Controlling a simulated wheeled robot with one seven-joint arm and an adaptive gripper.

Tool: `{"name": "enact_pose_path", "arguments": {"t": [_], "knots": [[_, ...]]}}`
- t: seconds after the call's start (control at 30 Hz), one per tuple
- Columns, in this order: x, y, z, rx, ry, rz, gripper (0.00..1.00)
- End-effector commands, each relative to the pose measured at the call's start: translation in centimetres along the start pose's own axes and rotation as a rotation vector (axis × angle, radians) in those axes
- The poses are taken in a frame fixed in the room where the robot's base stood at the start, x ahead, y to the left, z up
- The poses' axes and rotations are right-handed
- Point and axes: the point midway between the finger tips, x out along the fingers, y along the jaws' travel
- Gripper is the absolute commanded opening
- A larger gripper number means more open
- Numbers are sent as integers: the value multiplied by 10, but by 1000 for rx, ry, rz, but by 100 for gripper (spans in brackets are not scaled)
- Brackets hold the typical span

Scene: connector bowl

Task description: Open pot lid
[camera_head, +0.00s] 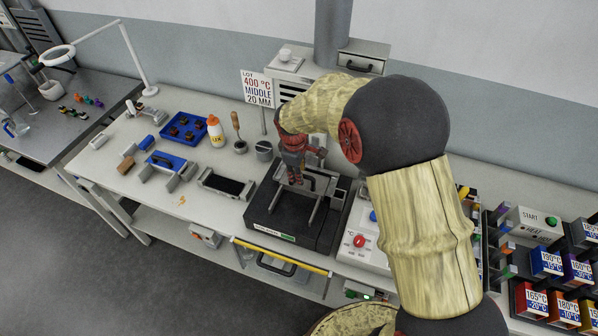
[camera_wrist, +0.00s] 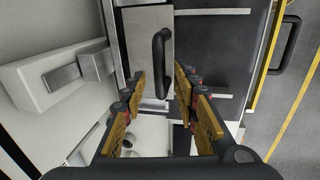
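The pot appears as a black block (camera_head: 262,213) below my gripper. A silver lid plate with two rails (camera_head: 321,183) lies on its top. In the wrist view the lid (camera_wrist: 132,42) is a flat grey metal plate with a black bar handle (camera_wrist: 158,62). My gripper (camera_head: 293,178) points down above the lid and partly hides it in the head view. In the wrist view the fingers of my gripper (camera_wrist: 160,90) are spread apart, with the handle's near end in line between them. Nothing is held. Whether the fingers reach handle height cannot be told.
A control box with a red knob (camera_head: 359,241) is close on the right. Left are a black-topped fixture (camera_head: 228,185), a bottle (camera_head: 215,132) and a blue tray (camera_head: 183,128). A yellow rail (camera_head: 282,256) runs along the front edge.

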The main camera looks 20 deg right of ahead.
Motion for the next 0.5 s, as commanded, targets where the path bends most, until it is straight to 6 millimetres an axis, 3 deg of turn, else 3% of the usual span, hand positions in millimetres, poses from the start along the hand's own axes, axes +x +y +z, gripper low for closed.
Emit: {"name": "enact_pose_path", "arguments": {"t": [0.17, 0.5], "knots": [[0, 0, 0, 0, 0, 0, 30], [0, 0, 0, 0, 0, 0, 11]]}}
